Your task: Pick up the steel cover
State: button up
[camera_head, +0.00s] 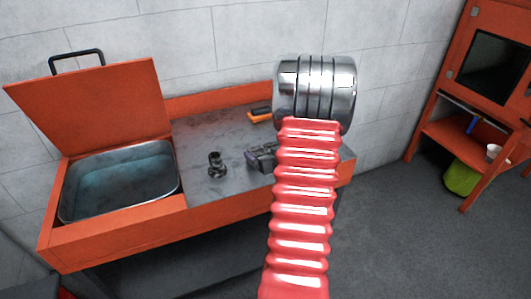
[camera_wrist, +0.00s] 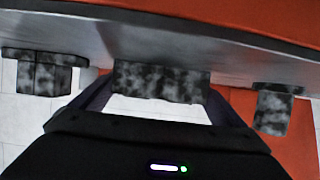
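In the wrist view a broad grey metal plate (camera_wrist: 230,62), probably the steel cover, runs across the picture with mottled grey blocks along its edge. My gripper (camera_wrist: 160,95) is black, and its two fingers are apart, one at each end of the middle mottled block (camera_wrist: 160,80). The fingers appear to meet the block's ends, but I cannot tell whether they grip it. In the head view my gripper does not show, and I cannot make out the cover there.
In the head view an orange workbench (camera_head: 95,233) has a water-filled basin (camera_head: 120,180) under a raised orange lid (camera_head: 95,105). A small dark part (camera_head: 216,164), a grey block-like part (camera_head: 262,157) and an orange-black tool (camera_head: 260,115) are on its top. An orange cabinet (camera_head: 467,100) stands right; floor is clear between.

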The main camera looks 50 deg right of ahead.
aim_at(265, 147)
jog(key=c, duration=0.8)
jog(key=shift+o, duration=0.2)
jog(key=shift+r, duration=0.15)
jog(key=shift+r, duration=4.9)
